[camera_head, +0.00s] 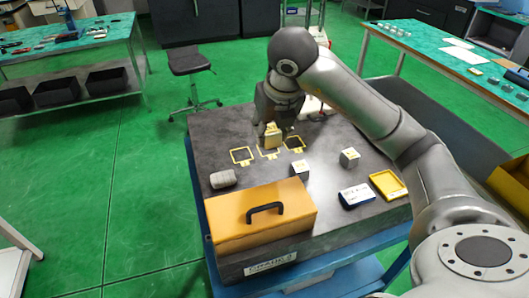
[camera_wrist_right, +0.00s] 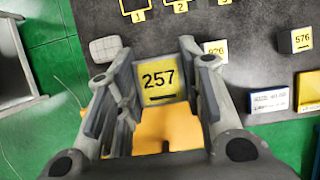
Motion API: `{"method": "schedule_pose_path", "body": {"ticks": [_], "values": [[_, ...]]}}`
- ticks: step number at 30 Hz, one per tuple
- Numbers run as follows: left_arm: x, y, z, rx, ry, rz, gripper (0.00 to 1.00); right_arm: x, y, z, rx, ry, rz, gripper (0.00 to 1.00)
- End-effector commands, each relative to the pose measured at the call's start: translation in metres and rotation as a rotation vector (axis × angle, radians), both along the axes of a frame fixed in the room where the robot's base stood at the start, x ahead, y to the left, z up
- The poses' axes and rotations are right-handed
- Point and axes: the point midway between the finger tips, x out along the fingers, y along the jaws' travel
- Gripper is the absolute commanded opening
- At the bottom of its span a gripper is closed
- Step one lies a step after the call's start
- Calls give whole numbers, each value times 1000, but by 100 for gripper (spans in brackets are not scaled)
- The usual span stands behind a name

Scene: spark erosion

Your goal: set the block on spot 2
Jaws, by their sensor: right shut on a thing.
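My right gripper (camera_head: 271,130) is shut on a block (camera_head: 273,141), which looks yellowish in the head view. In the right wrist view the block (camera_wrist_right: 158,85) shows a yellow face reading 257 between the fingers of my right gripper (camera_wrist_right: 160,70). Spot 2 is the middle yellow outline (camera_head: 270,156) on the dark table top; its number shows in the wrist view (camera_wrist_right: 180,7). In the head view the block overlaps the far part of spot 2. In the wrist view it appears apart from the spot, above the table. My left gripper is not in view.
Spot 1 (camera_head: 242,156) and spot 3 (camera_head: 294,144) flank spot 2. Blocks 926 (camera_head: 299,169) and 576 (camera_head: 350,157), a grey rounded object (camera_head: 223,179), a yellow toolbox (camera_head: 240,220), a blue box (camera_head: 355,195) and a yellow tray (camera_head: 388,185) occupy the nearer table.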

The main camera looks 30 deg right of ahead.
Motion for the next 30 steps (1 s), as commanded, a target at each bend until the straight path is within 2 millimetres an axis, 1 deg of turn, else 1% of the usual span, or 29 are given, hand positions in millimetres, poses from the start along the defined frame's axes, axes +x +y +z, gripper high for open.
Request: {"method": "schedule_pose_path", "body": {"ticks": [1,3,5,8,10,13,19,21,24,27,30], "values": [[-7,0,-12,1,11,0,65,0,0,-12,0,-1,0,7],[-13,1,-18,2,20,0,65,0,0,-16,1,-1,0,7],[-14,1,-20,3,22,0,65,1,0,-19,1,-1,0,7],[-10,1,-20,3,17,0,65,8,-4,-23,4,1,-2,7],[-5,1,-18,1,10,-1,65,17,-12,-29,4,5,-3,7],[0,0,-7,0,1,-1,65,37,-26,-36,1,6,-5,7],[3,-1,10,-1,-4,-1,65,78,-53,-57,1,6,-4,7],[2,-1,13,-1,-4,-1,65,87,-58,-74,2,7,-1,7],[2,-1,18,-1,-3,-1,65,99,-66,-91,2,5,-2,7],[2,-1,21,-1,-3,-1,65,108,-71,-103,1,2,0,7],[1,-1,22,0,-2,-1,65,112,-74,-110,1,1,1,7]]}}
